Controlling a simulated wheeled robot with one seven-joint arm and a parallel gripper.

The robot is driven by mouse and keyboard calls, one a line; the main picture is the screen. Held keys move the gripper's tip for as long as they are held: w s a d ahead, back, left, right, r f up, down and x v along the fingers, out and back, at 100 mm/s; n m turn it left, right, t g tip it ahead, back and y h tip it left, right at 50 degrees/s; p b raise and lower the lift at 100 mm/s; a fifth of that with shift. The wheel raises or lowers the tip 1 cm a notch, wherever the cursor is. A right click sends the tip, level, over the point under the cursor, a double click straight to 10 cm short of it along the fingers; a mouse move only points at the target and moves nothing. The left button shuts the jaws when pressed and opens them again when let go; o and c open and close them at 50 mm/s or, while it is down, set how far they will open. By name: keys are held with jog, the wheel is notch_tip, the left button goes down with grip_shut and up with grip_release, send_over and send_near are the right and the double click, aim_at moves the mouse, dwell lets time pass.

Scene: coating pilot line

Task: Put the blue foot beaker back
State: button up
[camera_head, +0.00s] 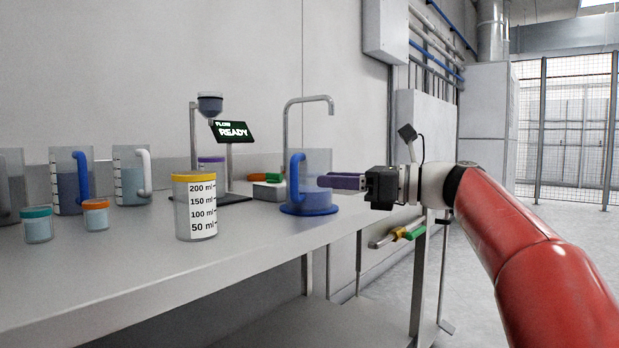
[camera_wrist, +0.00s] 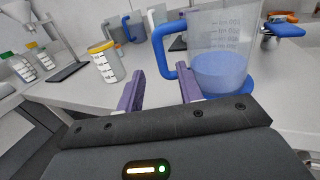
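The blue foot beaker is a clear beaker (camera_head: 318,165) with a blue foot, a blue handle and blue liquid low inside. It stands upright on the grey bench (camera_head: 130,262), near its right end. In the wrist view the beaker (camera_wrist: 222,40) is at the right, with its handle on its left side. My gripper (camera_head: 322,181) has purple fingers and is just right of the beaker in the head view. In the wrist view my gripper (camera_wrist: 160,80) is open and empty. The handle shows just beyond the fingertips; the right finger covers its lower part. Whether they touch is unclear.
A yellow-lidded jar (camera_head: 195,212) stands left of the beaker. Teal-lidded (camera_head: 37,226) and orange-lidded (camera_head: 95,216) jars, a blue-handled beaker (camera_head: 68,180) and a white-handled beaker (camera_head: 130,178) stand farther left. A funnel stand (camera_head: 195,150) and a tap (camera_head: 286,130) are behind.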

jog(key=v, duration=0.4)
jog(key=shift+s+d, duration=0.1)
jog(key=shift+d, duration=0.1)
jog(key=s+a+f+n+h, duration=0.2)
jog(key=s+f+n+h, duration=0.65)
jog(key=f, duration=0.85)
jog(key=s+d+f+n+h, duration=0.4)
jog(key=s+f+n, duration=0.2)
jog(key=s+f, duration=0.3)
jog(key=s+d+f+n+h, duration=0.4)
jog(key=s+f+n, duration=0.3)
jog(key=s+f, duration=0.2)
notch_tip(320, 180, down, 2)
jog(key=shift+s+d+f+h, duration=0.1)
jog(key=shift+s+d+h, duration=0.2)
jog(key=shift+d, duration=0.55)
